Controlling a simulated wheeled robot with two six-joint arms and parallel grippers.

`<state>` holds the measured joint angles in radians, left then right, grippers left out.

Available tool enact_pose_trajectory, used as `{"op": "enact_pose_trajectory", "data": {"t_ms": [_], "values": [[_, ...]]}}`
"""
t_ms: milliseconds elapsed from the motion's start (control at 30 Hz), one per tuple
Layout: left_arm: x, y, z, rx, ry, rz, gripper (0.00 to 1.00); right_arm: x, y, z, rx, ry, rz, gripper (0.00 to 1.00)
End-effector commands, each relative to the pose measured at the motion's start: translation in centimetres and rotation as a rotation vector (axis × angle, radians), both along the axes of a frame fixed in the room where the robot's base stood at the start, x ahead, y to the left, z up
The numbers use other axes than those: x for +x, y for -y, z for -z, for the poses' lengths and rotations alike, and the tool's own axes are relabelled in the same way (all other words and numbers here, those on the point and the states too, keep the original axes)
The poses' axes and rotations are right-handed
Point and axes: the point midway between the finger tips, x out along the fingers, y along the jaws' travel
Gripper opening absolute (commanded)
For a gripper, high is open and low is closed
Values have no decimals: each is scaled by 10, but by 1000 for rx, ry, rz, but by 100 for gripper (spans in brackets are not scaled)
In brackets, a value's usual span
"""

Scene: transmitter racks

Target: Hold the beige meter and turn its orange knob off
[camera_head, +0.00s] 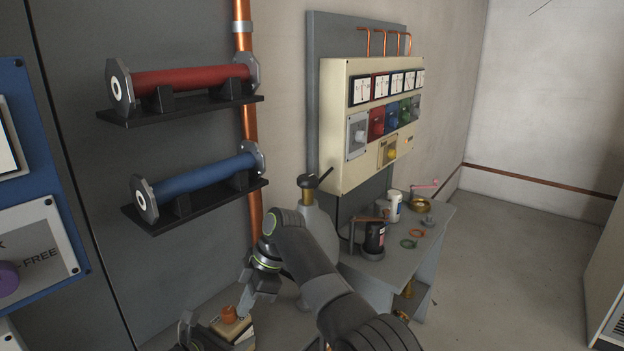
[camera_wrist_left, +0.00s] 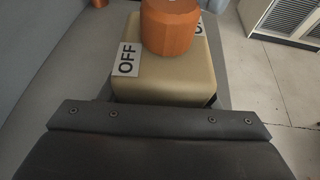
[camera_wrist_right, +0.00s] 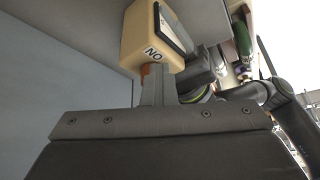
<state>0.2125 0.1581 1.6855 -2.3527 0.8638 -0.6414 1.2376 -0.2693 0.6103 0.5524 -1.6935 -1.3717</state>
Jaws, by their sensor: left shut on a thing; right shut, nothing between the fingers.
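The beige meter (camera_head: 238,332) is low in the head view, with its orange knob (camera_head: 229,314) on top. My left gripper (camera_head: 200,337) is shut on the meter. The left wrist view shows the beige body (camera_wrist_left: 165,82), the orange knob (camera_wrist_left: 170,28) and an OFF label (camera_wrist_left: 127,58) left of the knob; another label is partly hidden behind it. My right gripper (camera_head: 246,306) is shut and empty, right beside the knob. In the right wrist view its fingers (camera_wrist_right: 158,85) partly cover the knob (camera_wrist_right: 144,72), below the ON label (camera_wrist_right: 153,54). Contact and knob pointer are unclear.
A grey bench (camera_head: 400,265) with a black cup (camera_head: 374,237), a white container (camera_head: 394,206) and small rings stands to the right. A beige meter panel (camera_head: 340,120) is on the wall. Red (camera_head: 190,79) and blue (camera_head: 205,175) cylinders sit on shelves at left.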

Motion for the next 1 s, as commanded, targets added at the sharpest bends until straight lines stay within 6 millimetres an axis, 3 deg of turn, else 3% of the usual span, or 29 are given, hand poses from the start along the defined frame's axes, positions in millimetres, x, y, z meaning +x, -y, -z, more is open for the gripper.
{"op": "enact_pose_trajectory", "data": {"t_ms": [500,1000], "values": [[0,3,-1,-3,2,6,22,-3,-11,-1,12,0,-6,0],[0,4,-2,-6,1,8,22,-2,-3,-1,13,0,-7,0]]}}
